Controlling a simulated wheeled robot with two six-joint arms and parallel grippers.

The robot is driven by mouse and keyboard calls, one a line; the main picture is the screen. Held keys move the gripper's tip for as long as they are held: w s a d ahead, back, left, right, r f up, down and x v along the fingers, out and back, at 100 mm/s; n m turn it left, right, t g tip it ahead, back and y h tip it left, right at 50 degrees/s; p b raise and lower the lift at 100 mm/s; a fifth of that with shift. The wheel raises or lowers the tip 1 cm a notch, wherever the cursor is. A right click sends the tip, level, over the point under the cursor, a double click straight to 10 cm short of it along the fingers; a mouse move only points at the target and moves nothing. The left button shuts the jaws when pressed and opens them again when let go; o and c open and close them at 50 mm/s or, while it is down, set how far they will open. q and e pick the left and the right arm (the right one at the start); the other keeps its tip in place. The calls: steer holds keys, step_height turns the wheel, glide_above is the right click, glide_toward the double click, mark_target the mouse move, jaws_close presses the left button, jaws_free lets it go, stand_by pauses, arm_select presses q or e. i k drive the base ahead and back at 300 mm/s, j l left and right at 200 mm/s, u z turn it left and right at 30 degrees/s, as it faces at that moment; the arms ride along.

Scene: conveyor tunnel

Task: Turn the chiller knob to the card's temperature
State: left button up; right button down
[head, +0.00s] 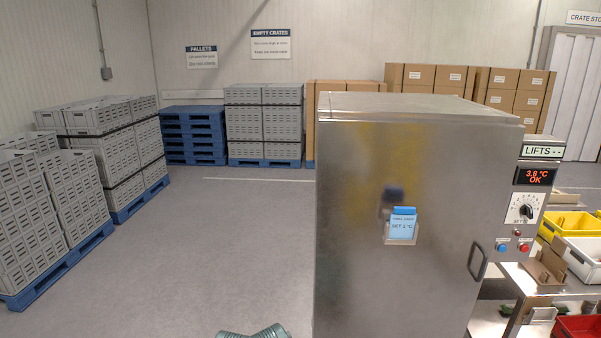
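The chiller (410,260) is a tall steel cabinet at centre right with its door shut. A light blue card (402,228) in a holder on the door appears to read "SET 4 °C"; its top line is too small to read. The chiller knob (526,211) is a black knob on a white dial, on the panel at the cabinet's right edge. Its exact setting is too small to tell. The display (535,176) above it shows 3.8 °C and OK in red. Neither of my grippers is in view.
Below the dial are a blue button (502,248) and a red button (524,247). A door handle (478,261) sticks out left of them. A bench with bins (580,225) stands at right. Grey crates (100,175) stand at left; the floor between is clear.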

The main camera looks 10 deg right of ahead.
mark_target(526, 209)
steer(key=z, duration=1.7)
